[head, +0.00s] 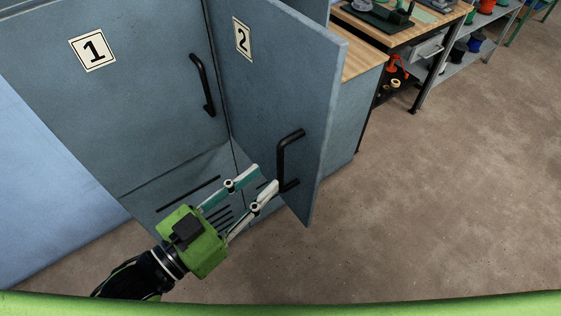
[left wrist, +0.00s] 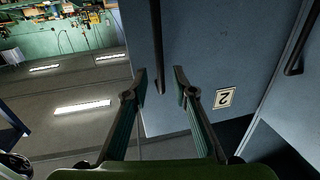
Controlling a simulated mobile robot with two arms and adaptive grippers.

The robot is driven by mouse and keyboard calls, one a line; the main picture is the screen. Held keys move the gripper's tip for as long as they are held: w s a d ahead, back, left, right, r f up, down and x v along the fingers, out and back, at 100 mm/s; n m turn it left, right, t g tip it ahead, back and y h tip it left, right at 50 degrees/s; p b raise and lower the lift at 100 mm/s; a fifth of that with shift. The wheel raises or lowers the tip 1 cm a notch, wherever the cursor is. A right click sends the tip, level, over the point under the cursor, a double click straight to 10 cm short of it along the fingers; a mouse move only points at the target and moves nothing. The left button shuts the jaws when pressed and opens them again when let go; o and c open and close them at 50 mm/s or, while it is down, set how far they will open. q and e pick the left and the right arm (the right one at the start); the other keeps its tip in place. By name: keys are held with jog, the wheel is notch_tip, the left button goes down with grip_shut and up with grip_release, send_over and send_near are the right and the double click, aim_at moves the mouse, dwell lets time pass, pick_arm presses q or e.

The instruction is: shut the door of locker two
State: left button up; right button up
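The door of locker two (head: 285,95), grey-blue with a "2" plate (head: 242,40), stands open, swung out towards me. It also shows in the left wrist view (left wrist: 200,55), with its plate (left wrist: 224,98) upside down. Its black bar handle (head: 282,160) is on the face towards locker one. My left gripper (head: 267,177) is open, its fingertips close to the handle's lower end. In the left wrist view the handle (left wrist: 158,45) lines up with the gap between the fingertips (left wrist: 160,73). I cannot tell whether they touch it. My right gripper is not in view.
Locker one's door (head: 130,110) is shut, with a black handle (head: 203,85), left of the open door. A wooden-topped workbench (head: 365,55) and a shelf with spools (head: 450,75) stand beyond the door. The brown floor (head: 450,210) at right is clear.

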aim_at(278, 166)
pick_arm(q)
jog(key=x, duration=0.2)
jog(key=p+x, duration=0.1)
jog(key=x, duration=0.2)
jog(key=shift+r, duration=0.2)
jog(key=shift+w+d+f+p, duration=0.15)
jog(key=shift+w+d+p, duration=0.15)
jog(key=shift+w+d, duration=0.2)
grip_shut()
